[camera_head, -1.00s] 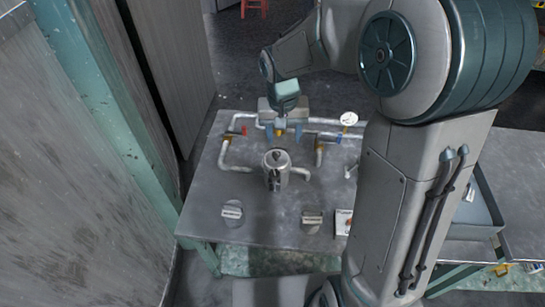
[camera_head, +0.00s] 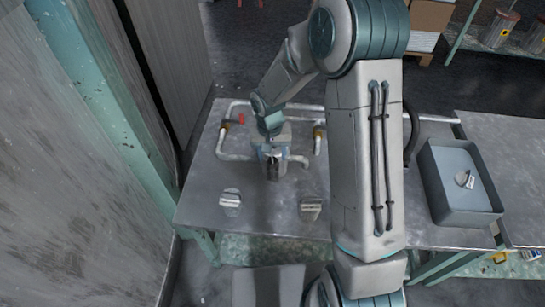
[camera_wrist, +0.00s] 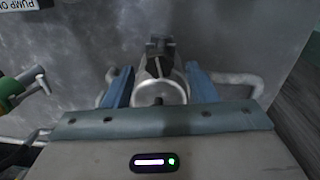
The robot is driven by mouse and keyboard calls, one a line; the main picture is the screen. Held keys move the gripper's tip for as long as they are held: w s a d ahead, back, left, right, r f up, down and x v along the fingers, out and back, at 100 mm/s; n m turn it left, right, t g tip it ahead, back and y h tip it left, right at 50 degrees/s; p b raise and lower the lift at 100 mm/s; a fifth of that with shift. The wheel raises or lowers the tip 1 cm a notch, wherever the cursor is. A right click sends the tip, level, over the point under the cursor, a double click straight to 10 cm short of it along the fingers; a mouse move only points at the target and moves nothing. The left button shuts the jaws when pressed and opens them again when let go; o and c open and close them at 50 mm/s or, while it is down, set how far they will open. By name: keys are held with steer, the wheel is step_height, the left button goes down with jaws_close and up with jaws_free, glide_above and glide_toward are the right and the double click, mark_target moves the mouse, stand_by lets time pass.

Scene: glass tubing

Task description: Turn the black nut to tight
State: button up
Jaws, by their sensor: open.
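A silver round vessel (camera_wrist: 158,84) with pipes at both sides stands on the metal table. In the wrist view it lies between my two blue fingers. A dark clamp-like part (camera_wrist: 160,46) sticks out on its far side. It shows as a dark upright part (camera_head: 272,170) in the head view. I cannot tell for certain whether this is the black nut. My gripper (camera_wrist: 160,82) is open, with one finger on each side of the vessel; I cannot tell whether they touch it. In the head view my gripper (camera_head: 271,150) covers the vessel's top.
Pale pipes (camera_head: 232,157) with a red valve (camera_head: 241,119) run behind and beside the vessel. Two small fittings (camera_head: 230,202) (camera_head: 311,208) sit on the table's front part. A blue-grey tray (camera_head: 435,206) stands at the right. A green post (camera_head: 100,110) and wall are at the left.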

steer(key=shift+f, duration=1.1)
steer(key=c, duration=1)
steer(key=shift+f+m+b, duration=0.2)
steer(key=shift+m+b, duration=0.5)
steer(key=shift+b, duration=0.25)
steer(key=shift+m+b, duration=0.7)
steer(key=shift+m, duration=0.3)
steer(key=shift+r+m, duration=0.2)
steer(key=shift+m, duration=0.4)
